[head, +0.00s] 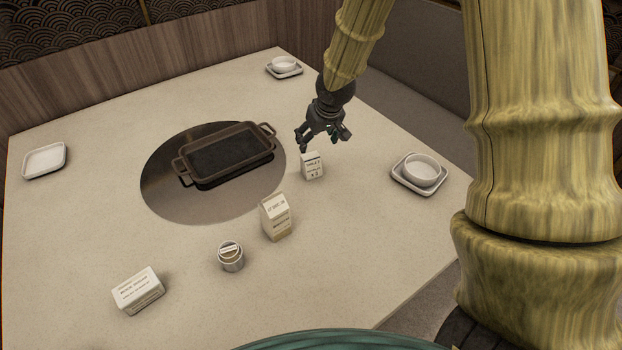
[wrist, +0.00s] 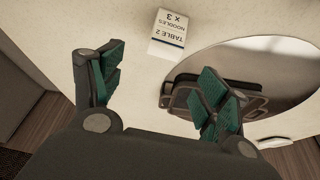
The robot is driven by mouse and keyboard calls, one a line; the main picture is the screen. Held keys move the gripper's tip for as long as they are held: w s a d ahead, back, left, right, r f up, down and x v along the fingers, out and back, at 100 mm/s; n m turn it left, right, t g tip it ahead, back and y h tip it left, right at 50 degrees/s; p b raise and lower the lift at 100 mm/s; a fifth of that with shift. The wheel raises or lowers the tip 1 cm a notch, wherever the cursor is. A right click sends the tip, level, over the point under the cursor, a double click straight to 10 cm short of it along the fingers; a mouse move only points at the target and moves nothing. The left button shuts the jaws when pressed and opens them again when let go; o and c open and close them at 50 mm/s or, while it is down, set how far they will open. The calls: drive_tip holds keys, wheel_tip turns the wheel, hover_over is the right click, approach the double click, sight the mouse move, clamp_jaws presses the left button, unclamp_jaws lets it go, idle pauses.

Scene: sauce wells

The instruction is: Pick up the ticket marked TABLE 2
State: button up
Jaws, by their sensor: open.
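The ticket marked TABLE 2 (head: 313,168) is a small white block with dark print, standing on the table right of the round dark plate. In the wrist view the ticket (wrist: 169,31) reads "TABLE 2 NOODLES x 3", upside down, with a blue line near one edge. My gripper (head: 325,141) is just above and behind the ticket in the head view. In the wrist view my gripper (wrist: 155,88) is open and empty, its green-padded fingers spread wide. The ticket lies beyond the fingertips, roughly between them in picture width, and apart from both.
A dark rectangular pan (head: 228,155) sits on the round plate (head: 163,188). A carton (head: 276,217), a small round pot (head: 231,257) and a white box (head: 138,290) stand nearer. Bowls on square dishes stand right (head: 421,172) and far back (head: 285,65). An empty dish (head: 45,160) is left.

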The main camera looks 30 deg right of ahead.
sight(313, 156)
wheel_tip(313, 156, down, 4)
drive_tip(key=shift+w+r+b, duration=0.15)
drive_tip(key=shift+r+b, duration=0.05)
drive_tip(key=shift+b, duration=0.55)
drive_tip(key=x, duration=0.4)
drive_tip(key=shift+w+f, duration=0.1)
drive_tip(key=shift+a+p+x, duration=0.15)
drive_tip(key=shift+x, duration=1.2)
drive_tip(key=shift+a+p+x, duration=0.15)
drive_tip(key=shift+x, duration=1.25)
drive_tip(key=shift+c, duration=0.4)
drive_tip(key=c, duration=1)
